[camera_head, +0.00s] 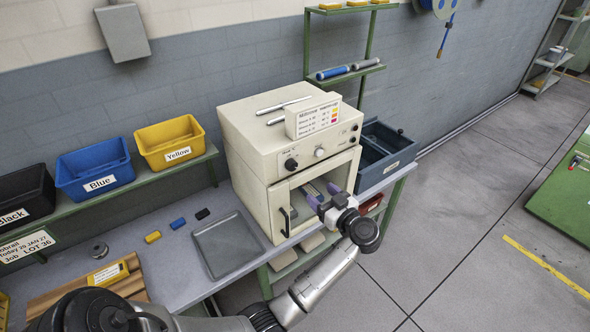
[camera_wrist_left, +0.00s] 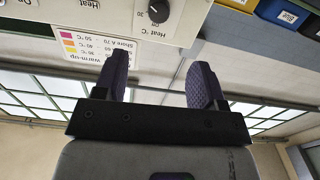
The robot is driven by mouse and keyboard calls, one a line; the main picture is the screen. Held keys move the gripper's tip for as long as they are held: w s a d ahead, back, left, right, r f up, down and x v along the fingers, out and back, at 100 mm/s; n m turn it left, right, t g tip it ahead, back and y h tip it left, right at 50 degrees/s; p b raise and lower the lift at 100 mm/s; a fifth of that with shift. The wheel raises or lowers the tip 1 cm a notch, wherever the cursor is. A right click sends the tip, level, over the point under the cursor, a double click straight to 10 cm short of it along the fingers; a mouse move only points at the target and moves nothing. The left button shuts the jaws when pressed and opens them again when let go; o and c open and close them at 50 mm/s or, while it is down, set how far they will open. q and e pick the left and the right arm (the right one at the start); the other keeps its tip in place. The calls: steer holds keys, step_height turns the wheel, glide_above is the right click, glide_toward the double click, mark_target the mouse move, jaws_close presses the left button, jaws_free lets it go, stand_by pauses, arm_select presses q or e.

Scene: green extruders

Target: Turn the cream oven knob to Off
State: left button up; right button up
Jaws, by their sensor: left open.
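The cream oven (camera_head: 250,150) stands on the bench with a control panel above its door. The cream knob (camera_head: 319,153) sits at the panel's middle, with its pointer too small to read. A black heat knob (camera_head: 291,164) is to its left; it also shows in the left wrist view (camera_wrist_left: 158,12). My left gripper (camera_head: 323,194) is in front of the oven door, below the cream knob and apart from it. In the left wrist view its two purple fingers (camera_wrist_left: 157,82) are spread with nothing between them. I cannot make out the cream knob there. My right gripper is not in view.
A grey tray (camera_head: 225,245) is on the bench at left. Yellow (camera_head: 170,142) and blue (camera_head: 95,168) bins line the shelf. A dark blue-grey bin (camera_head: 388,150) stands right of the oven.

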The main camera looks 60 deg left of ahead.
mark_target(294, 168)
arm_select(q)
steer(key=a, duration=0.8)
steer(key=a+p, duration=0.1)
steer(key=a, duration=0.3)
steer(key=shift+s+r, duration=0.1)
steer(key=shift+s, duration=0.25)
steer(key=shift+a, duration=0.95)
steer(key=shift+c, duration=0.5)
steer(key=c, duration=0.8)
